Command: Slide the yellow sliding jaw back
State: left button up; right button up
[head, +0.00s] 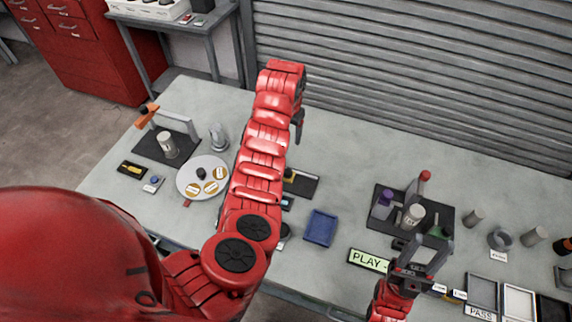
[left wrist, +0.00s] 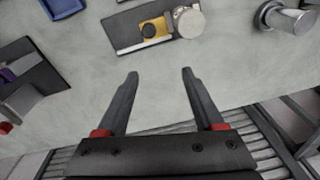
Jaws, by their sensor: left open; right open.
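The yellow sliding jaw (left wrist: 163,24) with a black knob (left wrist: 149,31) sits on a dark base plate (left wrist: 124,34) in the left wrist view. A pale round cylinder (left wrist: 191,24) stands right beside it. In the head view only a sliver of the yellow jaw (head: 289,174) shows on the plate (head: 305,187); my left arm hides the rest. My left gripper (left wrist: 160,76) is open and empty, apart from the jaw. In the head view it hangs beyond the plate and is mostly hidden. My right gripper (head: 422,258) is open near the table's front, right of the PLAY sign.
A blue tray (head: 320,228) lies near the plate. A round white disc (head: 203,177) and an orange-handled fixture (head: 166,146) stand left of my left arm. A dark fixture with cylinders (head: 412,215) is at right. The table's back strip (head: 370,150) is clear.

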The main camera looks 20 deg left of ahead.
pick_arm(q)
jog(key=s+r+g, duration=0.1)
jog(key=s, duration=0.1)
jog(key=b, duration=0.5)
send_near(288, 171)
jog(key=shift+a, duration=0.25)
notch_tip(288, 171, down, 3)
jog(key=shift+d+f+b, duration=0.1)
jog(key=shift+f+b, duration=0.15)
jog(key=shift+b, duration=0.1)
notch_tip(288, 171, down, 3)
jog(key=shift+r+p, duration=0.2)
jog(key=shift+p, duration=0.75)
jog(key=shift+f, duration=1.3)
grip_shut()
